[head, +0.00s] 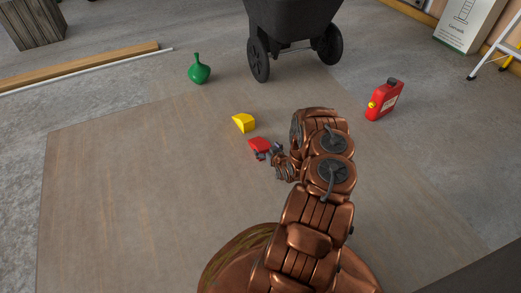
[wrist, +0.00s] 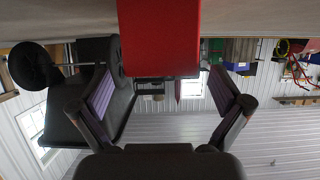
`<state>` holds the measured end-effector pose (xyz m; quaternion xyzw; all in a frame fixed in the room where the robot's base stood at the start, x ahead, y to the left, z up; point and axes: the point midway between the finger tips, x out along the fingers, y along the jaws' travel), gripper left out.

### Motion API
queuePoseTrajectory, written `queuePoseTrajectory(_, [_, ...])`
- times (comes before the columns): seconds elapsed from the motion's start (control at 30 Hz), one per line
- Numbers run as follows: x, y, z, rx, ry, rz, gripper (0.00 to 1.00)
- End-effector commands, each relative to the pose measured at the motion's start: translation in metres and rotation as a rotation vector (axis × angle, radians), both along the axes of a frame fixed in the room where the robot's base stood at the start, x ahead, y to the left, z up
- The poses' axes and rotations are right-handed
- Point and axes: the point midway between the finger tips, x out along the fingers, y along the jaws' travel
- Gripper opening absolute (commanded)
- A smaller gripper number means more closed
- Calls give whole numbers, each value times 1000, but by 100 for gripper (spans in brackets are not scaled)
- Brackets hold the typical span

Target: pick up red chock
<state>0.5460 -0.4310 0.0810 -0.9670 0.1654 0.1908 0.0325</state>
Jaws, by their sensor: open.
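The red chock (head: 259,144) lies on the brown floor sheet in the head view, just left of my gripper (head: 269,152). In the wrist view the red chock (wrist: 159,38) fills the top middle, beyond and between the two spread fingers of my gripper (wrist: 161,84). The fingers are open, with a visible gap on each side of the chock. In the head view my gripper overlaps the chock's lower edge, and I cannot tell whether it touches.
A yellow chock (head: 244,122) lies just behind the red one. A green bottle-like vessel (head: 199,69), a dark wheeled cart (head: 293,20) and a red fuel can (head: 384,100) stand farther back. The brown sheet (head: 130,190) is clear at the left.

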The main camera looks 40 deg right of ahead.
Motion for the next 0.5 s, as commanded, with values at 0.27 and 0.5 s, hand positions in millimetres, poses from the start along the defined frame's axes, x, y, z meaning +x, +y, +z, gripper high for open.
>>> queuePoseTrajectory(0.27, [21, -6, -16, 0, 2, 1, 100])
queuePoseTrajectory(0.5, [41, -13, -22, 2, 4, 1, 100])
